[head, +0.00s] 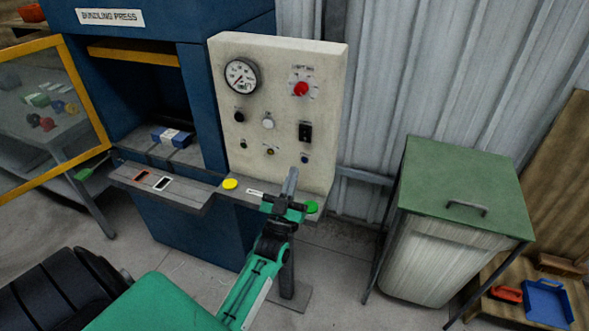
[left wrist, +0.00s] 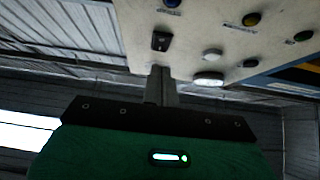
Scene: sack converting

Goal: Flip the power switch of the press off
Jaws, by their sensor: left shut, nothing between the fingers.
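The press (head: 185,235) is a blue cabinet labelled "BUNDLING PRESS", with a cream control panel (head: 240,180) on its right side. A black rocker switch (head: 305,131) sits on the panel's right side, below a red button (head: 301,89). The switch also shows in the left wrist view (left wrist: 161,40), just beyond my fingertips. Which way it is set is too small to tell. My left gripper (head: 291,173) is shut and empty in front of the lower panel, fingers pointing up towards it. Its closed fingers (left wrist: 162,70) appear apart from the switch, though contact is hard to judge. My right gripper is not in view.
A round gauge (head: 241,76), a white button (head: 268,124) and several small knobs share the panel. A ledge with a yellow button (head: 230,184) and a green button (head: 312,207) runs below. A green-lidded bin (head: 462,185) stands right.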

